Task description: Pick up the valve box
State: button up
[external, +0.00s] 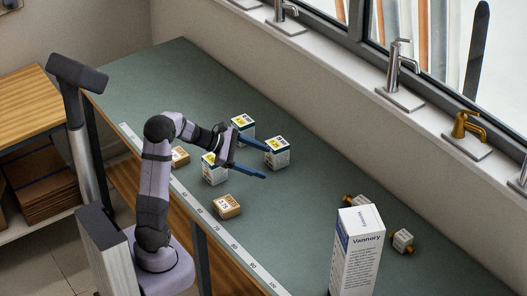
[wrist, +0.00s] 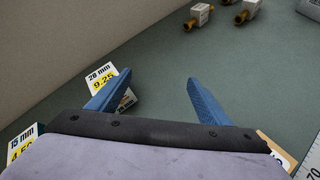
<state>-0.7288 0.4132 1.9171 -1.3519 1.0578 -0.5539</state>
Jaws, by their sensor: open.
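Three small white boxes with dark green edges and yellow price patches stand on the green bench: a back box (external: 242,127), a right box (external: 277,152) and a front box (external: 214,168). A tall white "Vannory" box (external: 356,252) stands at the front right. I cannot tell which is the valve box. My gripper (external: 263,163) is open and empty, low over the bench by the right small box. In the wrist view, the left finger of my gripper (wrist: 159,78) partly covers a "28 mm" box (wrist: 102,74). A "15 mm" box (wrist: 22,143) shows at lower left.
Two brown cartons, one near (external: 227,206) and one farther (external: 180,156), sit near the measuring strip (external: 216,230). Taps (external: 399,75) stand on the window ledge.

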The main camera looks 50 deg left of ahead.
jog(key=a+r+n+t+y+b, duration=0.1)
jog(key=a+r+n+t+y, duration=0.2)
jog(key=a, duration=0.5)
jog(key=a+n+t+y+b, duration=0.15)
jog(key=a+n, duration=0.25)
jog(key=a, duration=0.4)
jog(key=a+r+n+t+y, duration=0.2)
jog(key=a+n+t, duration=0.15)
jog(key=a, duration=0.45)
send_near(235, 126)
jog(key=w, duration=0.4)
jog(key=shift+w+d+r+p, duration=0.1)
jog(key=shift+w+r+p, duration=0.15)
jog(key=shift+r+p, duration=0.1)
jog(key=shift+w+d+p, duration=0.1)
jog(key=shift+w+p, duration=0.6)
jog(key=shift+w, duration=2.7)
jog(key=c, duration=1.2)
jog(key=shift+c, duration=0.5)
jog(key=shift+r+b, duration=0.8)
jog(key=shift+r, duration=4.2)
